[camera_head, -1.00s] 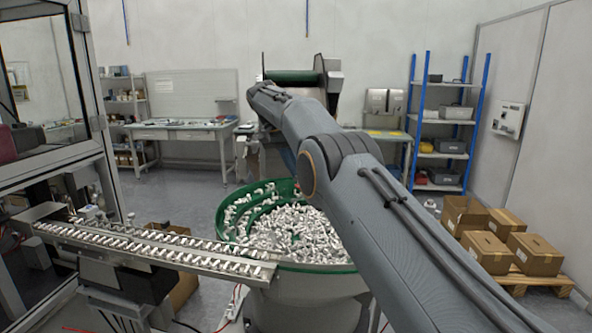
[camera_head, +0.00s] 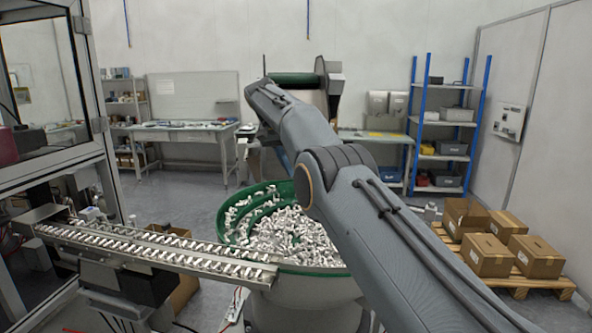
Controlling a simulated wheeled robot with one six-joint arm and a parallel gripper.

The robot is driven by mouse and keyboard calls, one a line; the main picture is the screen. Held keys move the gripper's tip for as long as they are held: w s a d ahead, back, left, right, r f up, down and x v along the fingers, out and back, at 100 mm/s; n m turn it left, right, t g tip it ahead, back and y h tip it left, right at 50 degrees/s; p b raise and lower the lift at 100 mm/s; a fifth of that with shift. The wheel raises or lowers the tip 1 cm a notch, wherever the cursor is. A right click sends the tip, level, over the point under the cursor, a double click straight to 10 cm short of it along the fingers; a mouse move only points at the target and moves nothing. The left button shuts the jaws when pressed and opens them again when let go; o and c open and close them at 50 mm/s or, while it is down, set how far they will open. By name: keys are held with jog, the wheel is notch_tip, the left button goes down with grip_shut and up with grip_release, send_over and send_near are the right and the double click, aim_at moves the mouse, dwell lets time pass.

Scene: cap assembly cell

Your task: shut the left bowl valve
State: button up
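The green-lined feeder bowl (camera_head: 226,235) stands in the middle, filled with many small white and grey parts. I cannot make out a valve on or by the bowl. My arm reaches from the lower right up across the bowl and hides its right side. Past the arm's far end, a small grey shape hangs beyond the bowl's rear rim. It may be my wrist and gripper, but the fingers cannot be made out. Whether the gripper is open or shut does not show.
A metal feed track (camera_head: 150,252) with rows of parts runs left from the bowl. A framed machine (camera_head: 98,75) stands at left. Cardboard boxes (camera_head: 487,254) sit on a pallet (camera_head: 515,284) at right. Behind are a workbench (camera_head: 185,133) and a blue-posted shelf (camera_head: 440,155).

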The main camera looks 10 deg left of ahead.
jog(key=shift+s+a+r+p, duration=0.1)
jog(key=shift+s+r+p, duration=0.1)
jog(key=shift+r+p, duration=0.75)
jog(key=shift+f+p, duration=0.15)
jog(key=shift+p, duration=0.35)
jog(key=s+a+b, duration=0.7)
jog(key=a, duration=0.2)
jog(key=shift+s+a, duration=0.25)
jog(key=shift+s, duration=0.05)
jog(key=shift+s+f, duration=0.1)
jog(key=shift+f, duration=0.05)
